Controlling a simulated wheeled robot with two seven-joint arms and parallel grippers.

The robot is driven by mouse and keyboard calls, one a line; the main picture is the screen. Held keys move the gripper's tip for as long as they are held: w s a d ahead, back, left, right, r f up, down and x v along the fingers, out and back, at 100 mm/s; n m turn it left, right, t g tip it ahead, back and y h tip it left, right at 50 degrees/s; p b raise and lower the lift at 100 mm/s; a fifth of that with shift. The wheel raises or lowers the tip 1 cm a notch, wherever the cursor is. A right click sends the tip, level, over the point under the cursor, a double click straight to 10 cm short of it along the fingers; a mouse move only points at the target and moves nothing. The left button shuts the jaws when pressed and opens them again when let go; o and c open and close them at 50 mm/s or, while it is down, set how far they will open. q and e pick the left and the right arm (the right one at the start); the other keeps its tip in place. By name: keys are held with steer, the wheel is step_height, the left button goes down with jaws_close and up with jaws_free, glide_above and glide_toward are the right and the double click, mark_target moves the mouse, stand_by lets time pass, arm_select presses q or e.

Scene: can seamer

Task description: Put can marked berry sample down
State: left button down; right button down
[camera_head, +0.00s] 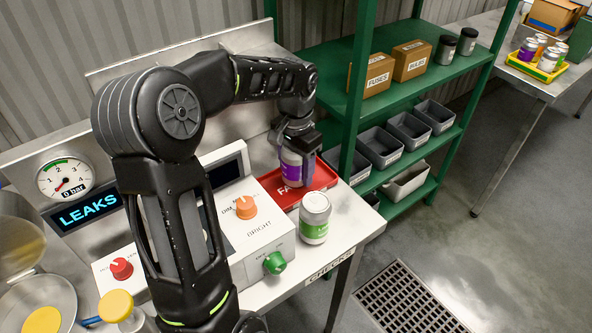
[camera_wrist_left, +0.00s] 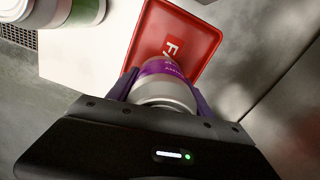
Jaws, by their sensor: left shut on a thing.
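The purple-banded can (camera_head: 291,170), silver at its ends, is held upright in my left gripper (camera_head: 294,152) at the red tray (camera_head: 325,177). In the left wrist view the can (camera_wrist_left: 165,93) sits between the two fingers, and the gripper is shut on it. Small print on the purple band is too small to read for certain. The red tray (camera_wrist_left: 206,45) has a raised rim and white letters starting "FA", the rest covered by the can. I cannot tell whether the can's base touches the tray floor. My right gripper is not in view.
A green-banded can (camera_head: 314,220) stands on the bench in front of the tray. A control box (camera_head: 262,215) with orange and green knobs is to the left. A green shelf (camera_head: 345,120) post stands close to the right of the gripper, with boxes and grey bins.

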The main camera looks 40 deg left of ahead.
arm_select(q)
steer(key=shift+f, duration=0.6)
steer(key=shift+f, duration=0.25)
steer(key=c, duration=0.7)
jaws_free()
steer(key=shift+r, duration=0.15)
step_height(320, 180, up, 12)
steer(key=shift+r, duration=0.1)
